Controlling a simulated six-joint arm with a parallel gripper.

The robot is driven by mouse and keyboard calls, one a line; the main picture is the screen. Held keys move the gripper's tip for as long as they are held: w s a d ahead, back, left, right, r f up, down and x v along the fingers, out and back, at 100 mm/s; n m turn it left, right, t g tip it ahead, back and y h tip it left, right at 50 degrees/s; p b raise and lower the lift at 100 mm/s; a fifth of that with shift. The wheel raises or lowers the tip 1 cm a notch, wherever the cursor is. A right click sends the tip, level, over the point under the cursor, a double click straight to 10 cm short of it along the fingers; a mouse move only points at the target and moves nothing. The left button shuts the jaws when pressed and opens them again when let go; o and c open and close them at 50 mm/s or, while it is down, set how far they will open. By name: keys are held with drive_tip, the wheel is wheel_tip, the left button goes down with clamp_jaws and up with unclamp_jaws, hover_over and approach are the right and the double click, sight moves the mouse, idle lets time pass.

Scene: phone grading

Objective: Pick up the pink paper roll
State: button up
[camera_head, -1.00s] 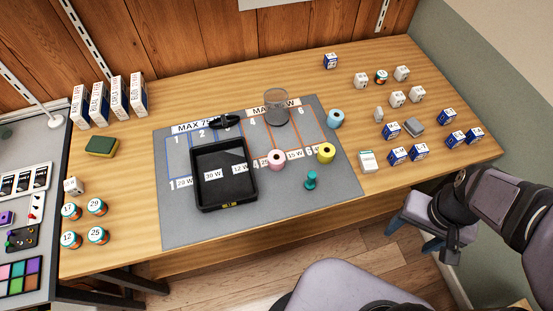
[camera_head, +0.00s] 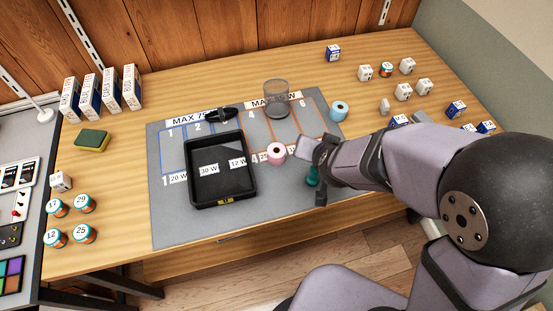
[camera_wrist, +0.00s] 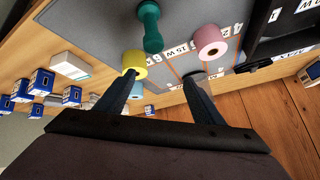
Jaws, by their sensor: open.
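The pink paper roll (camera_head: 276,154) stands on the grey mat, just right of the black tray (camera_head: 190,170). In the wrist view the pink roll (camera_wrist: 210,42) lies beyond my fingertips, toward the upper right. My gripper (camera_head: 308,168) is to the right of the pink roll in the head view, apart from it, and hides the yellow roll there. In the wrist view my gripper (camera_wrist: 160,76) is open and empty, with the yellow roll (camera_wrist: 134,64) by the left fingertip. I cannot tell whether they touch.
A teal pawn-like piece (camera_wrist: 150,28) stands near the yellow roll. A blue roll (camera_head: 339,111) and a clear cylinder (camera_head: 276,100) are behind the pink roll. Small boxes (camera_head: 424,87) crowd the table's right side. The mat's front edge (camera_head: 200,232) is bare.

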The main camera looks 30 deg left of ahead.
sight(275, 154)
drive_tip(key=s+a+f+t+b, duration=0.1)
drive_tip(key=a, duration=0.1)
drive_tip(key=s+a+f+t, duration=0.1)
drive_tip(key=a, duration=0.2)
drive_tip(key=s+a+f+t+b, duration=0.1)
drive_tip(key=a, duration=0.1)
drive_tip(key=shift+s+a+f+b, duration=0.15)
drive_tip(key=shift+a+b, duration=0.15)
drive_tip(key=shift+b, duration=0.05)
drive_tip(key=s+t+b, duration=0.1)
drive_tip(key=s, duration=0.1)
drive_tip(key=s+a+t, duration=0.1)
drive_tip(key=s, duration=0.1)
drive_tip(key=s+t+h+b, duration=0.1)
drive_tip(key=s, duration=0.1)
drive_tip(key=shift+s+a+f+t+b, duration=0.2)
drive_tip(key=shift+s+f+t+b, duration=0.1)
drive_tip(key=shift+s+f, duration=0.1)
drive_tip(key=shift+s+d+r+t, duration=0.1)
drive_tip(key=shift+s+t, duration=0.2)
drive_tip(key=shift+p+x, duration=0.4)
drive_tip(key=shift+x, duration=3.3)
drive_tip(key=shift+c, duration=0.3)
drive_tip(key=c, duration=1.1)
